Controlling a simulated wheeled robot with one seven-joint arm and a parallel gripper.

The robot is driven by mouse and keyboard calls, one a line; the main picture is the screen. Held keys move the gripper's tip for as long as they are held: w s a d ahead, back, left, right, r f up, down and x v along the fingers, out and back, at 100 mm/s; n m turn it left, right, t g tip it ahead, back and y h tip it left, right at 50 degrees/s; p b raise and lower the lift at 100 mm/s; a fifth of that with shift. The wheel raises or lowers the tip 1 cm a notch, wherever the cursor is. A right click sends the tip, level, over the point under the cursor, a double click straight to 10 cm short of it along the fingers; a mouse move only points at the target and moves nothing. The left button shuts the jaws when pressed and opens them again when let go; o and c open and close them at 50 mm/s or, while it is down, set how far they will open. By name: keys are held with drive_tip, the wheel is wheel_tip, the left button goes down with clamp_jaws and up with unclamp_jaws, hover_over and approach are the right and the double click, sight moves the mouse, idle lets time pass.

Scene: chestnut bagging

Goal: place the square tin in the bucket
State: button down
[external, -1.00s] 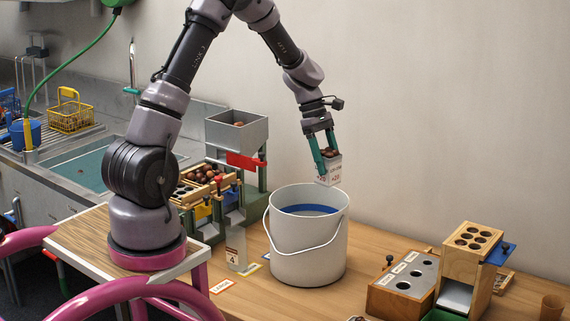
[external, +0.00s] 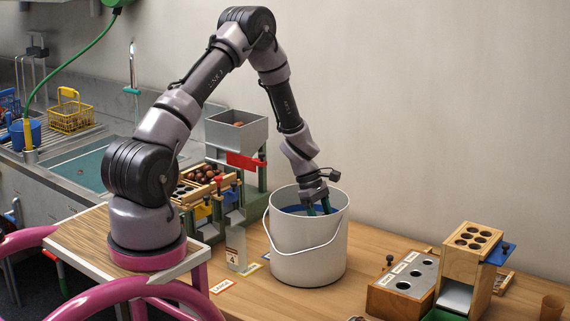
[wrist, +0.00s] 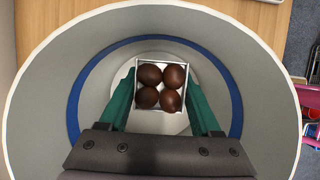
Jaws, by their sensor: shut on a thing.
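The white bucket (external: 306,250) stands on the wooden table with its wire handle hanging on the front. It also shows in the wrist view (wrist: 38,110), with a blue band inside its wall. My gripper (external: 318,209) reaches down into the bucket, and its fingertips are hidden behind the rim in the external view. In the wrist view my gripper (wrist: 162,100) is shut on the square tin (wrist: 187,119), one green finger on each side. The white tin holds several brown chestnuts and is inside the bucket, over its bottom. Whether it touches the bottom I cannot tell.
A wooden block with holes (external: 403,284) and a wooden stand (external: 470,265) are right of the bucket. A clear container labelled 4 (external: 236,249) and a sorting rack with a grey hopper (external: 237,138) are to the left. The table behind the bucket's right side is clear.

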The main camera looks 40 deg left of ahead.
wheel_tip(320, 180, down, 8)
drive_tip(key=shift+f, duration=0.1)
idle(0.4)
drive_tip(key=shift+c, duration=0.5)
unclamp_jaws()
drive_tip(key=shift+f, duration=0.15)
